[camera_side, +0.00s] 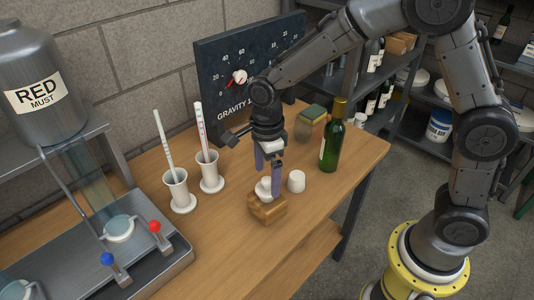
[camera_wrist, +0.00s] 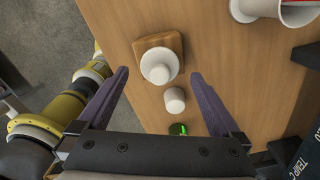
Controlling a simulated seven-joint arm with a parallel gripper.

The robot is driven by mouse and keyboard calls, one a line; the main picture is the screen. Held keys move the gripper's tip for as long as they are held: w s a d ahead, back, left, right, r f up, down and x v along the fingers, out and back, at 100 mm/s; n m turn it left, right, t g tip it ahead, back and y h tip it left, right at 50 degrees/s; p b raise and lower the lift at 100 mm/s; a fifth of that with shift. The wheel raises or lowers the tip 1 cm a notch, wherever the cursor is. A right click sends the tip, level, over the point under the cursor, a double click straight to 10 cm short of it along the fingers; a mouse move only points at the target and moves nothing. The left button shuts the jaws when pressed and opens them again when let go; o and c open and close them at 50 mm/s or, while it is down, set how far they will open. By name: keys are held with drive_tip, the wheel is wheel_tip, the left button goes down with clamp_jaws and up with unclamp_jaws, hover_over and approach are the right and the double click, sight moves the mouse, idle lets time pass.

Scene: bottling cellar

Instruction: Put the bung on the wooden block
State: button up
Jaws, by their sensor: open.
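The wooden block (camera_side: 268,210) lies on the bench in the side view and shows at the upper middle of the wrist view (camera_wrist: 173,42). A white rounded piece, which looks like the bung (camera_side: 264,189), sits on top of the block; it also shows in the wrist view (camera_wrist: 159,67). My gripper (camera_side: 268,180) is just above the block, pointing down. Its purple fingers (camera_wrist: 159,72) are spread wide on either side of the white piece, with clear gaps in the wrist view. One finger partly hides the piece in the side view.
A second white, cup-like piece (camera_side: 296,181) stands close beside the block. Two white cylinders with rods (camera_side: 178,190) stand to the left. The bench's front right is clear.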

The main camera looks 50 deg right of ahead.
sight(269, 179)
wheel_tip(269, 179, up, 8)
drive_tip(key=shift+f, duration=0.1)
drive_tip(key=s+d+r+n+t, duration=0.2)
drive_tip(key=s+d+n, duration=0.3)
drive_tip(key=s+n, duration=0.5)
drive_tip(key=s+d+r+n+t, duration=0.3)
drive_tip(key=s+d+r+n, duration=0.2)
drive_tip(key=s+n, duration=0.5)
drive_tip(key=d+n, duration=0.1)
drive_tip(key=n, duration=0.1)
drive_tip(key=shift+s+n+t, duration=0.3)
